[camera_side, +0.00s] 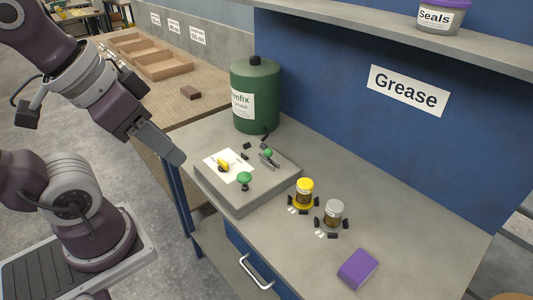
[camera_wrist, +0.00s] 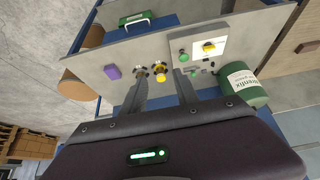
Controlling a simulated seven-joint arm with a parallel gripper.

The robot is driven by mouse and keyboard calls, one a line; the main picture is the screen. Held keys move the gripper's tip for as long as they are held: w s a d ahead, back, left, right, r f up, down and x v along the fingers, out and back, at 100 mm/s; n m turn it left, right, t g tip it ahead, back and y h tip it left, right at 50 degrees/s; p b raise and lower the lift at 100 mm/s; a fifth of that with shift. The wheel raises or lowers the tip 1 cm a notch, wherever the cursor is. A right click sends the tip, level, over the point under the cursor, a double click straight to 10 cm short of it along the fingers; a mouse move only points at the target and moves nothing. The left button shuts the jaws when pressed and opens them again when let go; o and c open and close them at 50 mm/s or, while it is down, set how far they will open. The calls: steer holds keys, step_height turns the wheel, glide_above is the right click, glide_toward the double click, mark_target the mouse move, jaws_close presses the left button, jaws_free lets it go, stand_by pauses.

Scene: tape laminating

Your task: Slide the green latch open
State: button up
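The green latch (camera_side: 268,153) has a round green knob on a dark metal bracket, at the back right of a raised grey block (camera_side: 242,206). In the wrist view a small green knob (camera_wrist: 194,73), probably the latch, shows low on the block, just right of my right finger. My gripper (camera_side: 177,158) is left of the block and above it, apart from everything. In the wrist view my gripper (camera_wrist: 160,78) has its two fingers spread with nothing held. How far the latch is slid is too small to tell.
The block also bears a green mushroom-shaped knob (camera_side: 244,178) and a yellow switch (camera_side: 223,163) on a white plate. A green drum (camera_side: 255,95) stands behind it. A yellow jar (camera_side: 304,193), a grey-lidded jar (camera_side: 333,215) and a purple box (camera_side: 358,268) stand to the right.

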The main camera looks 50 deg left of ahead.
steer(key=shift+o, duration=0.8)
steer(key=shift+w, duration=0.2)
steer(key=n+g+h, duration=0.3)
steer(key=n, duration=0.6)
glide_above(267, 149)
steer(key=s+a, duration=0.2)
step_height(267, 149, down, 16)
steer(key=x, duration=0.7)
steer(key=shift+w+f, duration=0.1)
steer(key=shift+f, duration=0.2)
jaws_close()
